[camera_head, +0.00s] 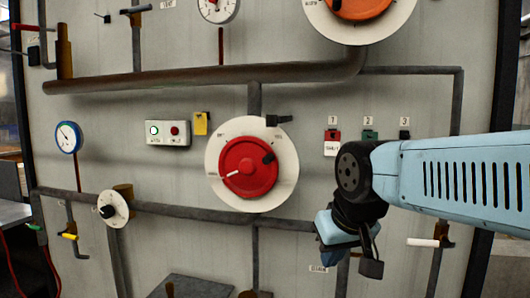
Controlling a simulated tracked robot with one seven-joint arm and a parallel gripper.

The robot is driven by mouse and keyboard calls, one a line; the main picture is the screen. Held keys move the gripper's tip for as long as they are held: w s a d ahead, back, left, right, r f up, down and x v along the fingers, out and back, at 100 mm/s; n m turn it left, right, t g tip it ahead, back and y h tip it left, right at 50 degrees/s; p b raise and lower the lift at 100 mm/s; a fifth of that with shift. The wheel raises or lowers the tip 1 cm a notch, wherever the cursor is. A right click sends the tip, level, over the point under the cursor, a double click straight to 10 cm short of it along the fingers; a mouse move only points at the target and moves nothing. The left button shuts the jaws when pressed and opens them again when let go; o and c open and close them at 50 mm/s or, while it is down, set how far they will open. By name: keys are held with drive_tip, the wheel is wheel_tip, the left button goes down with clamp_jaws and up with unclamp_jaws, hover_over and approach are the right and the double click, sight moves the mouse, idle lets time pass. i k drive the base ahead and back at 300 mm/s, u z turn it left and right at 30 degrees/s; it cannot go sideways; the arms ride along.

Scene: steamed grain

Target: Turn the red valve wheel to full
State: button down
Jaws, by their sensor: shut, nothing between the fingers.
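The red valve wheel (248,172) sits on a round white dial plate (217,150) in the middle of the panel. A white mark on the wheel points left and slightly down. A black knob sits on the wheel's upper right. The lettering around the dial is too small to read. My gripper (371,266) hangs below my blue arm, to the right of the wheel and lower than it. It is shut and empty, apart from the wheel. Its fingertips are small and dark, partly hidden by the wrist.
Pipes cross the panel above (200,78) and below the wheel. An orange wheel (360,8) is at the top. Three numbered switches (370,135) lie to the right, a button box (168,133) to the left. A gauge (68,137) and a white knob plate (119,203) are further left.

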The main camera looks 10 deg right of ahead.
sight(247, 166)
drive_tip(key=u, duration=0.15)
drive_tip(key=i, duration=0.4)
drive_tip(key=z, duration=0.6)
drive_tip(key=k, duration=1.65)
drive_tip(key=u, duration=0.75)
drive_tip(key=i, duration=1.05)
drive_tip(key=z, duration=0.05)
